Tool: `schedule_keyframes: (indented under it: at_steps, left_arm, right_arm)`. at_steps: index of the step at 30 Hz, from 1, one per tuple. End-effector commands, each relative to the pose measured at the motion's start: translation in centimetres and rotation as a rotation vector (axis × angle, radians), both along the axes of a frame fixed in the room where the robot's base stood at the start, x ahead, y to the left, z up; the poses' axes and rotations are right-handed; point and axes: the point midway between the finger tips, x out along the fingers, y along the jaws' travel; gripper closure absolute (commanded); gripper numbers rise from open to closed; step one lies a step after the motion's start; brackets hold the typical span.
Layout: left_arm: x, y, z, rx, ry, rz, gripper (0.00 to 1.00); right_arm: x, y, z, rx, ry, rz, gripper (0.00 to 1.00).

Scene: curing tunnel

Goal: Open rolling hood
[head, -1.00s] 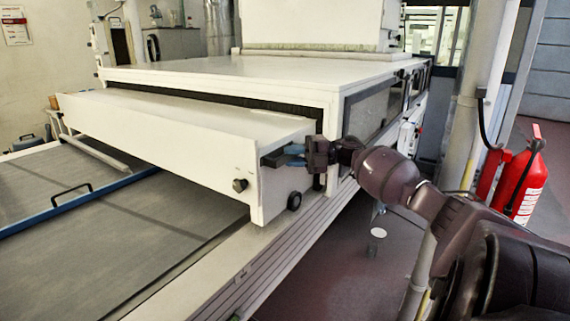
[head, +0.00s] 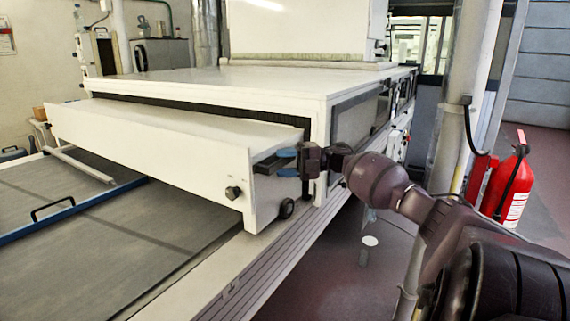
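The rolling hood (head: 150,145) is a long, low white box across the conveyor, in front of the tunnel opening. It has a round black knob (head: 233,193) on its front and a small black wheel (head: 286,208) low at its right end. A short dark handle (head: 266,165) sticks out from that end. My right gripper (head: 286,162) is at this handle, its two blue fingertips apart, one above and one below the handle's outer part. Contact between fingers and handle cannot be made out. My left gripper is not in view.
The white tunnel housing (head: 215,83) stands behind the hood. A grey conveyor bed (head: 110,250) with a blue crossbar (head: 75,213) lies in front. A post (head: 455,120) and a red fire extinguisher (head: 509,185) stand at the right.

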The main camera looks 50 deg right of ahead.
Motion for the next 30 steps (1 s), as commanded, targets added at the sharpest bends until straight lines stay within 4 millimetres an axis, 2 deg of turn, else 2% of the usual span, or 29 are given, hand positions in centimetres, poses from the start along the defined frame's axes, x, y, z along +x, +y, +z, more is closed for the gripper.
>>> schedule_keyframes:
  at_steps: [8,21,30]
  left_arm:
    - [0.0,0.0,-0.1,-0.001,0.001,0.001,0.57]
    - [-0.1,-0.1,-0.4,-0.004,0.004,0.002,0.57]
    - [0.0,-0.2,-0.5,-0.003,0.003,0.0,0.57]
  right_arm:
    - [-0.4,-0.5,-0.1,0.0,0.001,-0.002,0.51]
    - [-5.1,-6.1,-0.2,0.0,0.004,-0.004,0.51]
    - [-6.9,-8.1,-0.1,0.001,0.001,-0.001,0.51]
